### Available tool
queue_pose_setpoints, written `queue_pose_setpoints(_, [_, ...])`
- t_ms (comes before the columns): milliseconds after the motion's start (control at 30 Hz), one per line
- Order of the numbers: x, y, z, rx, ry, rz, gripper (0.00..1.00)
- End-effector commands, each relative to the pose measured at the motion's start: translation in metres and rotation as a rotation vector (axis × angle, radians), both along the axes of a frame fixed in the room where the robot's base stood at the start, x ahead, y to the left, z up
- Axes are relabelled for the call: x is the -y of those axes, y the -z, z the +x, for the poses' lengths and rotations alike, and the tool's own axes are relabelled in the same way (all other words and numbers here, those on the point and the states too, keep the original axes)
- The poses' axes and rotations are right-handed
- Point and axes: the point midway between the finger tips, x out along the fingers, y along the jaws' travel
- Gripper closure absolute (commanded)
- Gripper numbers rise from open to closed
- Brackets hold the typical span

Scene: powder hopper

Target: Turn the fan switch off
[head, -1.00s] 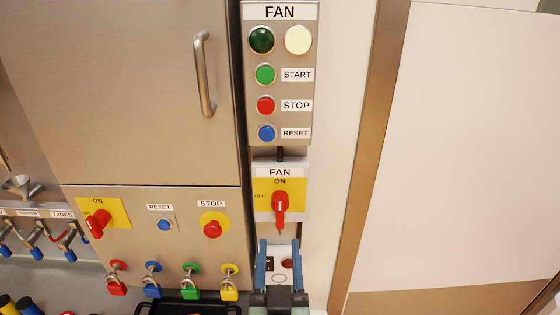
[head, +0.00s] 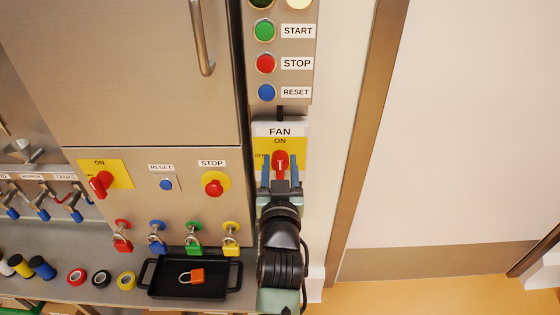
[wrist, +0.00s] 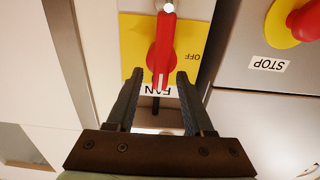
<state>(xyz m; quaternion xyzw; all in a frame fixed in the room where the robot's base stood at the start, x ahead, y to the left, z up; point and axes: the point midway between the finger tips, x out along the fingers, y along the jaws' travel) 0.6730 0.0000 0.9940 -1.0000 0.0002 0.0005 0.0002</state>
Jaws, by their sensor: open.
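The fan switch has a red rotary handle (head: 280,158) on a yellow plate, under a FAN label. The handle stands vertical, in line with the ON mark; OFF is on the plate's left side. My gripper (head: 280,168) is open in front of it, one blue-grey finger on each side of the handle. The wrist view shows the scene upside down, with the red handle (wrist: 161,50) between and beyond the fingertips of my gripper (wrist: 159,75). A gap shows on both sides; I see no clear contact. My gripper hides the lower part of the switch box.
Above is the FAN button panel (head: 308,80) with START, STOP and RESET. To the left are another red switch (head: 101,183), a red stop button (head: 213,184) and several hanging padlocks. A black tray (head: 215,288) holds an orange padlock (head: 192,276).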

Motion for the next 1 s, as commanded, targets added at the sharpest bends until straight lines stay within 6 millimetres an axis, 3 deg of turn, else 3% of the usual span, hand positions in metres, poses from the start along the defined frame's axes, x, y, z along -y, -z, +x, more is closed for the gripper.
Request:
queue_pose_setpoints(167, [0.0, -0.0006, 0.0102, 0.001, 0.0, 0.001, 0.47])
queue_pose_setpoints(467, [-0.0001, -0.0006, 0.0112, 0.001, 0.0, 0.0, 0.47])
queue_pose_setpoints(767, [-0.0001, -0.0001, 0.011, 0.0, -0.001, 0.0, 1.0])
queue_pose_setpoints(1000, [-0.0001, 0.0028, 0.0107, -0.006, -0.001, -0.001, 1.0])
